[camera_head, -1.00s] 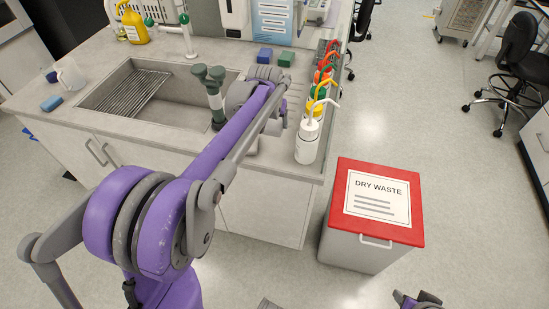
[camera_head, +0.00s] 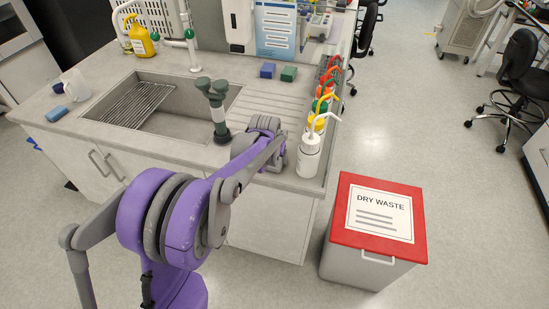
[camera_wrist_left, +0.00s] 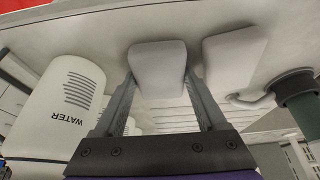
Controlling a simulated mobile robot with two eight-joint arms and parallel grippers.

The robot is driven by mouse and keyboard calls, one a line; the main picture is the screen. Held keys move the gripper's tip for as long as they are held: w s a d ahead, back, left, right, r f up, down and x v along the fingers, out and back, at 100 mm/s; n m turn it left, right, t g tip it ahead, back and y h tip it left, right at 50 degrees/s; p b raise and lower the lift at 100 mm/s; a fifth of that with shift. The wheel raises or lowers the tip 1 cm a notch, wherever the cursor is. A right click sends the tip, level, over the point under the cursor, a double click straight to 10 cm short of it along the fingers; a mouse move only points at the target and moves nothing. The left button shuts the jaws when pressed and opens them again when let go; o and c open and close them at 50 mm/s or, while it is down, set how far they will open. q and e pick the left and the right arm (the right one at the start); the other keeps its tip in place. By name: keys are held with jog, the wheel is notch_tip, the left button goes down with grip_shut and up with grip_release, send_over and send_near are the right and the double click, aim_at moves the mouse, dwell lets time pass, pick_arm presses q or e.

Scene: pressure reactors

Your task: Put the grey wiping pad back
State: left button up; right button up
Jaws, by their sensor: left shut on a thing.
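My left gripper (camera_wrist_left: 160,80) has its two fingers closed on the sides of a pale grey wiping pad (camera_wrist_left: 158,64) in the left wrist view, which shows the scene upside down. A second pale grey block (camera_wrist_left: 235,55) is close beside it, apart from the fingers. In the head view my left arm reaches over the counter's front right part, and its wrist hides the fingers and the grey pad. My right gripper is not in view.
A white wash bottle (camera_head: 308,155) marked WATER (camera_wrist_left: 68,100) stands close by, with several more bottles behind. The sink (camera_head: 150,105) and a green-topped fixture (camera_head: 217,105) are left. A red-lidded waste bin (camera_head: 380,215) stands right.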

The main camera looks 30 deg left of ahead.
pick_arm(q)
jog(key=o, duration=1.1)
jog(key=shift+f, duration=0.1)
jog(key=shift+o, duration=0.2)
jog(key=v, duration=1.2)
jog(key=s+d+f+m, duration=0.1)
jog(key=s+d, duration=0.3)
jog(key=s, duration=0.4)
jog(key=s+d+f+m, duration=0.1)
jog(key=s+d+f, duration=0.2)
jog(key=s+d, duration=0.2)
jog(key=s+d+f+t+h, duration=0.1)
jog(key=s+d, duration=0.3)
jog(key=s, duration=0.7)
jog(key=shift+d+f+m+p, duration=0.35)
jog(key=shift+d+f+m, duration=0.05)
jog(key=shift+f, duration=0.5)
jog(key=shift+r, duration=0.1)
